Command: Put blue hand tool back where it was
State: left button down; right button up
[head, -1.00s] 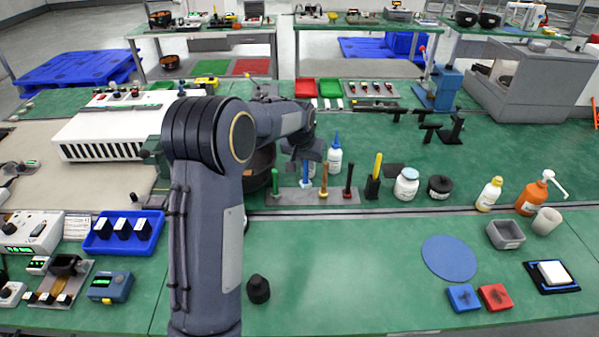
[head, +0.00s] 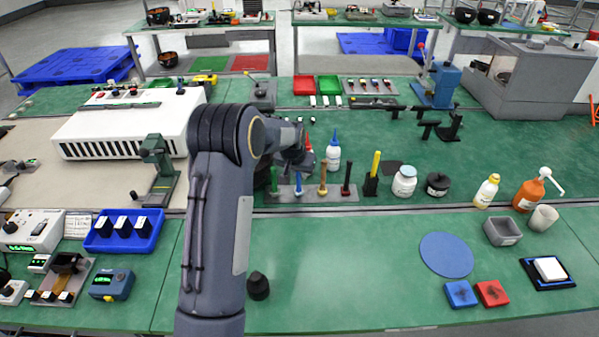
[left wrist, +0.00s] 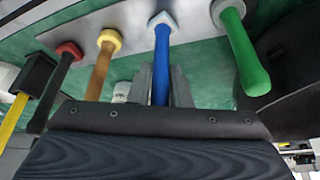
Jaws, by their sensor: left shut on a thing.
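The blue hand tool (head: 298,185) stands upright at the grey tool rack (head: 340,196), between the green-handled tool (head: 275,180) and the orange-handled tool (head: 323,178). In the left wrist view the blue tool (left wrist: 161,65) has its handle between the two grey fingers of my left gripper (left wrist: 161,88), which is shut on it. Its pale blue collar is at the rack plate, in line with the other collars. I cannot tell whether it is fully seated. In the head view my left gripper (head: 298,165) is partly hidden by my arm. My right gripper is not in view.
A dark red tool (head: 346,180) and a yellow-handled tool in a black holder (head: 373,175) stand to the right. A white bottle with a blue tip (head: 333,152) and a red-tipped one (head: 308,143) are behind.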

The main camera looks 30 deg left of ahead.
pick_arm(q)
jog(key=c, duration=1.3)
grip_release()
jog(key=shift+c, duration=0.2)
jog(key=shift+r, duration=0.3)
jog(key=a+v, duration=0.1)
jog(key=v, duration=1.1)
jog(key=s+d+r+h, duration=0.2)
jog(key=s+d+r, duration=0.15)
jog(key=s, duration=0.55)
jog(key=s+d+r+h, duration=0.1)
jog(key=s+d+r, duration=0.1)
jog(key=s+d, duration=0.5)
jog(key=s+d+f, duration=0.2)
jog(key=s+d, duration=0.1)
jog(key=s, duration=0.6)
jog(key=s+d+f+t+h, duration=0.1)
jog(key=s+d+f, duration=0.1)
jog(key=s, duration=0.6)
jog(key=shift+s+d+h+b, duration=0.3)
jog(key=shift+s+d+b, duration=0.1)
jog(key=shift+d, duration=0.45)
jog(key=shift+f, duration=0.1)
